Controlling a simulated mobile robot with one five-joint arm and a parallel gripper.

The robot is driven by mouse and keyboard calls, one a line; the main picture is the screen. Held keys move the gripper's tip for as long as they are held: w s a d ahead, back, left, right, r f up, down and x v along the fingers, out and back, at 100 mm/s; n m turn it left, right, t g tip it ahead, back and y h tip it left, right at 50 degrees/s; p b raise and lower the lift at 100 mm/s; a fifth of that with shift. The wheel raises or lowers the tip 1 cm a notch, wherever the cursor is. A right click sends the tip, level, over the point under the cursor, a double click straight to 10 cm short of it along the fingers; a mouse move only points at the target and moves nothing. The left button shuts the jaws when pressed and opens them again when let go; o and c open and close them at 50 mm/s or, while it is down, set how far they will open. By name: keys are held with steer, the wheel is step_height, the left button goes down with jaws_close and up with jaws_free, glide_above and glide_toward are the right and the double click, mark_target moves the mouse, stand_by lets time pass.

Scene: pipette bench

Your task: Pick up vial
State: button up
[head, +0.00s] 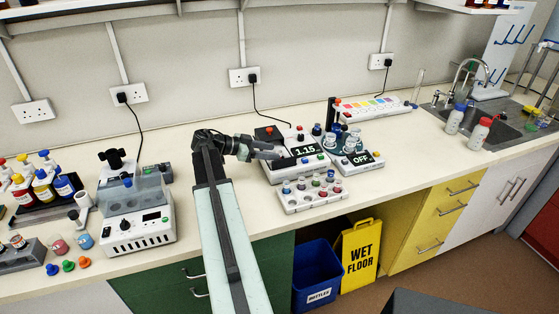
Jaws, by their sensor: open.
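My gripper (268,151) reaches right over the bench, beside a white device with a display reading 1.15 (307,151). Its jaws are open, and I see nothing held between them. Several small vials with coloured caps stand in a white rack (312,204) in front of that device. I cannot tell which vial is meant.
A second device reads OFF (360,158), with glassware behind it. A grey-and-white machine (135,208) and bottles (42,187) stand left. Two wash bottles (468,125) stand by the sink (495,128) at right. A blue bin (317,275) and wet floor sign (359,255) are below.

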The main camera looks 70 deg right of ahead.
mark_target(279, 152)
steer(key=b+x, duration=0.1)
steer(key=x, duration=0.3)
steer(key=shift+f, duration=0.15)
jaws_close()
step_height(279, 152, up, 10)
steer(key=p, duration=1)
